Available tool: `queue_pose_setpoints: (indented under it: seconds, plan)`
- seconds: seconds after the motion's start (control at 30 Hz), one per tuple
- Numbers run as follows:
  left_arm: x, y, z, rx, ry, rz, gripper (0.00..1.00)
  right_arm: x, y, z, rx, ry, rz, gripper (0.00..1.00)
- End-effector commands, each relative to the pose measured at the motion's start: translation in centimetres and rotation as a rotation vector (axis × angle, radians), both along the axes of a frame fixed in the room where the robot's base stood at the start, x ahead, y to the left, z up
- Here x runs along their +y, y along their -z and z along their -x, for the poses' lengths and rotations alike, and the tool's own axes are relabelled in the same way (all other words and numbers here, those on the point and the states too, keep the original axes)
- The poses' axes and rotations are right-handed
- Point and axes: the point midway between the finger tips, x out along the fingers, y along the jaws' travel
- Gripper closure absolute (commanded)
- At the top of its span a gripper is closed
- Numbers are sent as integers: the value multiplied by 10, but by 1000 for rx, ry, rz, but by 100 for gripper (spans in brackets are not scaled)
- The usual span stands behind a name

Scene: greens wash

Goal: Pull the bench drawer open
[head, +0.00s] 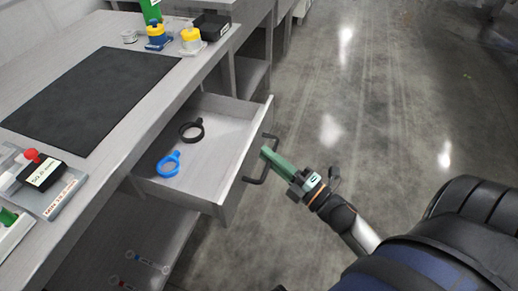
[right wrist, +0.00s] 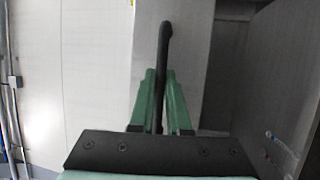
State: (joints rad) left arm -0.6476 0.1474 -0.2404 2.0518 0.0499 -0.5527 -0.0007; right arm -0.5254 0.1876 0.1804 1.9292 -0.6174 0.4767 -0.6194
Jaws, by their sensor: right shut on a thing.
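The bench drawer (head: 222,198) stands pulled out of the grey bench, and its inside shows. A black ring (head: 191,132) and a blue ring (head: 169,164) lie in it. A dark bar handle (head: 262,172) is on its front; the handle also shows in the right wrist view (right wrist: 165,45). My right gripper (head: 268,154), with green fingers, is at the handle from the right. In the right wrist view the fingers (right wrist: 160,100) are shut on the handle bar, one on each side. My left gripper is not in view.
The bench top (head: 135,105) carries a dark mat (head: 95,95), a black labelled box (head: 41,171) at the left, and yellow and blue items (head: 190,38) at the far end. Shelves lie under the bench. The concrete floor (head: 370,110) right of the drawer is clear.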

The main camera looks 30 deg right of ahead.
Motion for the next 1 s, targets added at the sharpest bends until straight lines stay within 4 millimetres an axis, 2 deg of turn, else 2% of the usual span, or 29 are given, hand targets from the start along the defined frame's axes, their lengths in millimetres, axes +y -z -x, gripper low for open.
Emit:
queue_pose_setpoints:
  seconds: [0.37,0.4,0.67,1.0]
  plan:
    - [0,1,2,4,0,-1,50,-1,0,2,0,-1,-1,100]
    - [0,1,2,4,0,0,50,-1,0,2,0,0,-1,84]
    - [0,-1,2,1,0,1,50,-1,0,2,0,0,0,55]
    - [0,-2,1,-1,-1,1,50,-3,2,7,3,0,-2,55]
